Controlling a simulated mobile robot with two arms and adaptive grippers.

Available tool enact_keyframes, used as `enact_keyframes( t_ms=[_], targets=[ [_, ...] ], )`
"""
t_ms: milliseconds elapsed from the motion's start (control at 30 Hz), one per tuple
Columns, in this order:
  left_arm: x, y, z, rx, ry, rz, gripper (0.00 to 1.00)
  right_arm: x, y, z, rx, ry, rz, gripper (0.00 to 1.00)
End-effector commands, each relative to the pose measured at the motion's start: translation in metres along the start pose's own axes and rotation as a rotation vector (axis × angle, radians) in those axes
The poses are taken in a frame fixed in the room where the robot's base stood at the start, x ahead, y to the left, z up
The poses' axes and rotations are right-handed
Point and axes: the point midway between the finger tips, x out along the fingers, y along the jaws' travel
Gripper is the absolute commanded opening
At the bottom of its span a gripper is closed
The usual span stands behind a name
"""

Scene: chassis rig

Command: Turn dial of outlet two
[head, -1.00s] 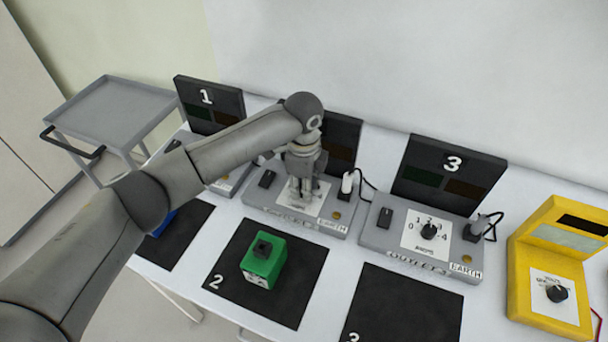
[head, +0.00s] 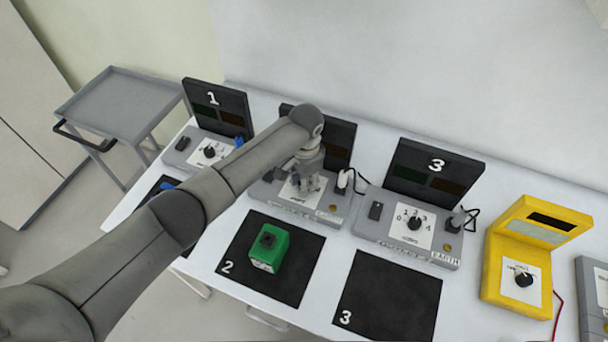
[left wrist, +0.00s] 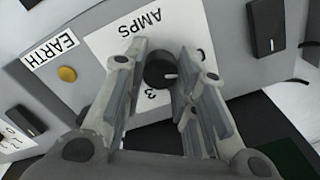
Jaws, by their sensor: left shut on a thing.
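Outlet two is the grey box (head: 336,206) in the middle of the row, behind the black mat marked 2. Its dial (left wrist: 160,70) is a black round knob with a white mark, on a white AMPS plate (left wrist: 112,42) in the left wrist view. My left gripper (head: 302,192) points down at this plate and is shut on the dial, one finger on each side. In the head view the gripper hides the dial, and my arm covers part of outlet two's black panel (head: 338,140). My right gripper is in neither view.
A green block (head: 268,250) stands on mat 2. Outlet one (head: 185,148) is left, outlet three (head: 370,228) right, with a plug and cable between. A yellow meter box (head: 493,270) is farther right. A black switch (left wrist: 265,28) and yellow button (left wrist: 67,74) flank the dial.

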Motion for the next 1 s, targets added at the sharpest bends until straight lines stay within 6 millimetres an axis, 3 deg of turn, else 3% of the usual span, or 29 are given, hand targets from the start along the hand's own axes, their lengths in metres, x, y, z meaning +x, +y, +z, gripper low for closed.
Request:
enact_keyframes(
  t_ms=[300, 833, 867, 1000],
  targets=[
    [-0.0013, 0.0002, -0.0005, -0.118, -0.003, 0.000, 0.02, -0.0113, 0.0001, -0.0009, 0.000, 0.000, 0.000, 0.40],
    [-0.0006, -0.0004, -0.0007, -0.140, -0.002, -0.001, 0.02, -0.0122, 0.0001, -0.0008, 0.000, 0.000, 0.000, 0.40],
    [-0.0006, -0.0004, -0.0008, -0.140, -0.002, -0.001, 0.28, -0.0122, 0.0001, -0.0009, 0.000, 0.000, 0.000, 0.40],
    [-0.0006, -0.0004, -0.0007, -0.140, -0.002, -0.001, 0.46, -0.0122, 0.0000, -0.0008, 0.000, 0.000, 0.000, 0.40]
  ],
)
